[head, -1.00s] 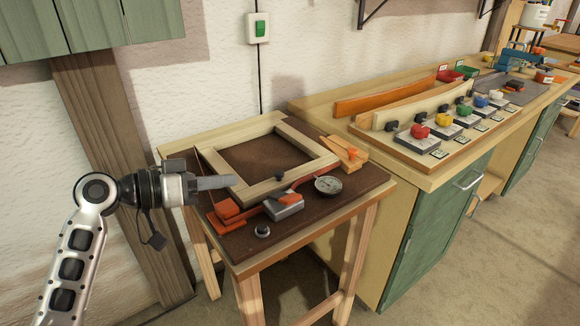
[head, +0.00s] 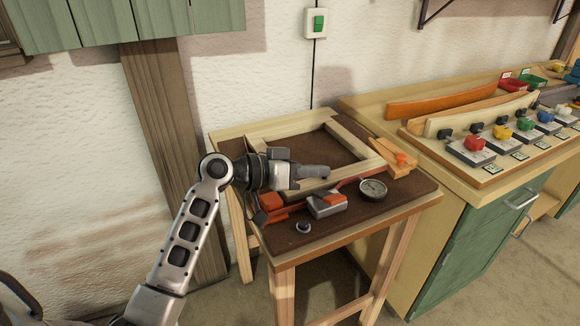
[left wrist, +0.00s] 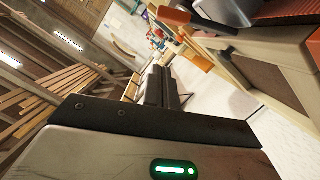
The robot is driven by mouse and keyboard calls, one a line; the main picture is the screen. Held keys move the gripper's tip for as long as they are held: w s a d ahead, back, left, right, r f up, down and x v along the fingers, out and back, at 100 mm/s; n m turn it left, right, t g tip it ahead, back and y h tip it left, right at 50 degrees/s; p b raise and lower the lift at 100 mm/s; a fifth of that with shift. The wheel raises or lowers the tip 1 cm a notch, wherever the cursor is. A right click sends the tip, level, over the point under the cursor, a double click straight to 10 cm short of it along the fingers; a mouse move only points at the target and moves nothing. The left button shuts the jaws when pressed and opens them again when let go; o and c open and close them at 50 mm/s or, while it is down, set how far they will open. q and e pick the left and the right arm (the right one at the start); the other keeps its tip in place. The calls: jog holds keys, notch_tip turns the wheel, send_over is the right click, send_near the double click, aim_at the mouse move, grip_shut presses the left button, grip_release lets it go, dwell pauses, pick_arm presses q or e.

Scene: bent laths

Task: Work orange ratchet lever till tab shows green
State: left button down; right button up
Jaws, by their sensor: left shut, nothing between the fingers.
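My left gripper (head: 326,172) is shut and empty. In the picture its tips are just above the ratchet body, over the wooden frame's front bar; I see no contact with the lever. The shut fingers also show in the left wrist view (left wrist: 162,88). I cannot make out the tab or its colour. My right gripper is out of view.
A pale wooden frame (head: 351,142) lies on the small table's dark top (head: 400,205). A round dial gauge (head: 372,189) and a small knob (head: 303,228) are near its front. A wooden block with an orange clip (head: 394,157) is at the right. A long bench (head: 470,190) adjoins.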

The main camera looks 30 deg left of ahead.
aim_at(327, 196)
pick_arm(q)
jog(key=d+f, duration=0.1)
jog(key=f, duration=0.2)
jog(key=shift+d, duration=0.4)
jog(key=shift+s+d+f, duration=0.15)
jog(key=shift+s+f, duration=0.05)
jog(key=shift+f, duration=0.25)
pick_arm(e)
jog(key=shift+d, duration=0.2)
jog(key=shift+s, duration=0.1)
